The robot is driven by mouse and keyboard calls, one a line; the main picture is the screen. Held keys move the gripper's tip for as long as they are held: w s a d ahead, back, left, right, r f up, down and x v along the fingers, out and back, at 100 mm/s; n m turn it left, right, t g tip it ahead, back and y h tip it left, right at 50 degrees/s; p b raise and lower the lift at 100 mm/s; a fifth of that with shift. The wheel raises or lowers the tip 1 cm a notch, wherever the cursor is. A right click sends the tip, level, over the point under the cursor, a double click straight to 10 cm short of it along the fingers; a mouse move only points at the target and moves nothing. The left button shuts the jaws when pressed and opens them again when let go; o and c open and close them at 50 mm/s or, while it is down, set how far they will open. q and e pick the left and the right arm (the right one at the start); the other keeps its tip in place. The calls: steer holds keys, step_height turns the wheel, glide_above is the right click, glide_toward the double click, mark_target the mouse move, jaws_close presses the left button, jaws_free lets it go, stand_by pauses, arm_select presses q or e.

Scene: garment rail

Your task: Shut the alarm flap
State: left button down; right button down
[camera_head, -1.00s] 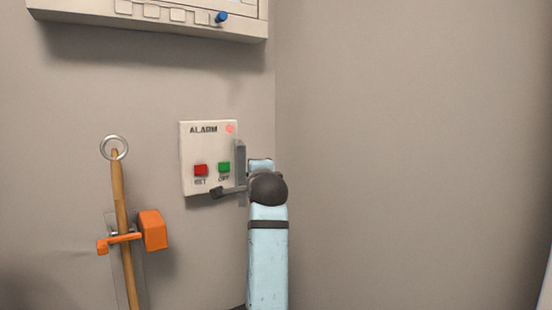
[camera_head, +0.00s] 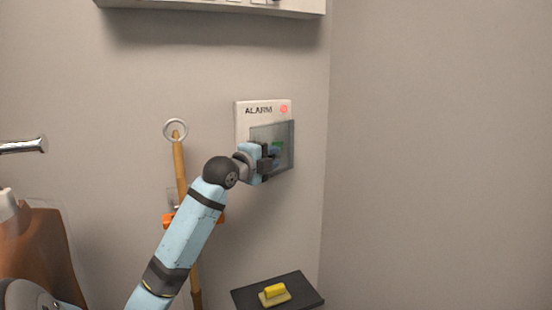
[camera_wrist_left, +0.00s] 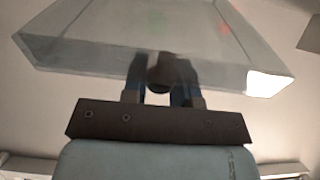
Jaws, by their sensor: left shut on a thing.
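The alarm panel (camera_head: 241,122) is a white plate on the wall with a lit red lamp at its upper right. Its clear grey flap (camera_head: 285,142) lies across the button area, with the green button showing through it. I cannot tell whether it is fully flush. My left gripper (camera_head: 266,160) is in front of the flap and hides the red button and lower left part. In the left wrist view, its fingers (camera_wrist_left: 160,82) are shut on a dark knob (camera_wrist_left: 160,72) at the flap (camera_wrist_left: 90,52). My right gripper is not in view.
A wooden pole (camera_head: 180,160) with a ring top hangs left of the panel in an orange holder (camera_head: 168,220). Below right, a dark shelf (camera_head: 303,284) bears a yellow block (camera_head: 274,291). A white cabinet (camera_head: 210,6) is above. The right wall is bare.

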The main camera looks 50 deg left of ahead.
arm_select(q)
steer(key=shift+s+a+m+h, duration=0.15)
steer(key=shift+a+m+h, duration=0.25)
steer(key=shift+a+h, duration=0.15)
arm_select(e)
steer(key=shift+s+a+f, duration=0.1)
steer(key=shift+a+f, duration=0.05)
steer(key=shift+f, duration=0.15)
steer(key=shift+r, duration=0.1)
arm_select(q)
steer(key=c, duration=0.9)
jaws_free()
steer(key=shift+c, duration=0.2)
